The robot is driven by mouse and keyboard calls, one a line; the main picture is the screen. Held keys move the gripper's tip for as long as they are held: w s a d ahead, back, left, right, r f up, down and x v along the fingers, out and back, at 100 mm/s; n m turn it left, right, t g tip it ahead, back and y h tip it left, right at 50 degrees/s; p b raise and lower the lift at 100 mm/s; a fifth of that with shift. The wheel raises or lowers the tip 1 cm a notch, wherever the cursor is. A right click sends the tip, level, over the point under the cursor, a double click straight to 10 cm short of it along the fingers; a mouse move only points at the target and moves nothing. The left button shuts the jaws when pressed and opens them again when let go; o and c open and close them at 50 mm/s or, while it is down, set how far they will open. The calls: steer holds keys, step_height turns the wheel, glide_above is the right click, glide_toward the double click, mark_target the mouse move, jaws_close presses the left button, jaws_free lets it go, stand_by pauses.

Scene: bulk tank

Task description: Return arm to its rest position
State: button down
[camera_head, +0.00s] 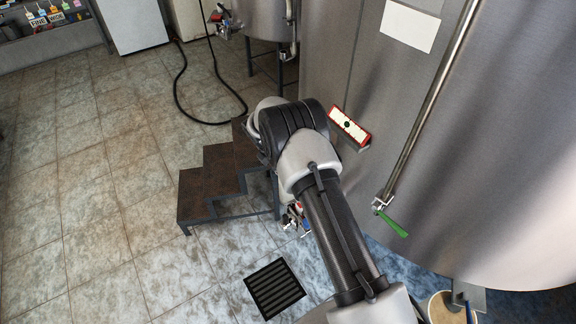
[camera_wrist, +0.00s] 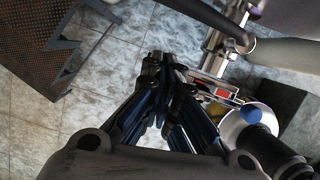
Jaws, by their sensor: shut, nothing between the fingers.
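My gripper (camera_wrist: 165,62) shows in the wrist view, pointing down over the tiled floor. Its dark fingers are together at the tips and nothing is between them. In the head view my arm reaches from the bottom right up to the middle, and its bent joint hides the gripper. The arm is in front of the large steel tank (camera_head: 480,130).
Brown steps (camera_head: 215,175) stand left of my arm and also show in the wrist view (camera_wrist: 40,35). A green-handled valve (camera_head: 392,224) and a red-framed panel (camera_head: 349,126) are on the tank. A black hose (camera_head: 180,85) lies behind. A floor drain (camera_head: 274,289) is in front. Open floor lies left.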

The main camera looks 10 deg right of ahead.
steer(key=w+p+v, duration=0.1)
steer(key=v, duration=0.7)
steer(key=shift+s+r+p, duration=0.35)
steer(key=shift+r+p, duration=0.05)
steer(key=s+d+r+m, duration=0.2)
steer(key=s+r+m, duration=0.3)
steer(key=r, duration=0.4)
steer(key=s+d+r+m+t+y, duration=0.1)
steer(key=s+r+m, duration=0.2)
steer(key=s+r, duration=0.5)
steer(key=s+d+r+m, duration=0.2)
steer(key=s+r+m, duration=0.2)
steer(key=r, duration=0.7)
steer(key=s+r+m+t+y, duration=0.2)
steer(key=s+m, duration=0.9)
steer(key=s, duration=1.3)
steer(key=shift+m, duration=0.4)
steer(key=shift+d+r, duration=0.1)
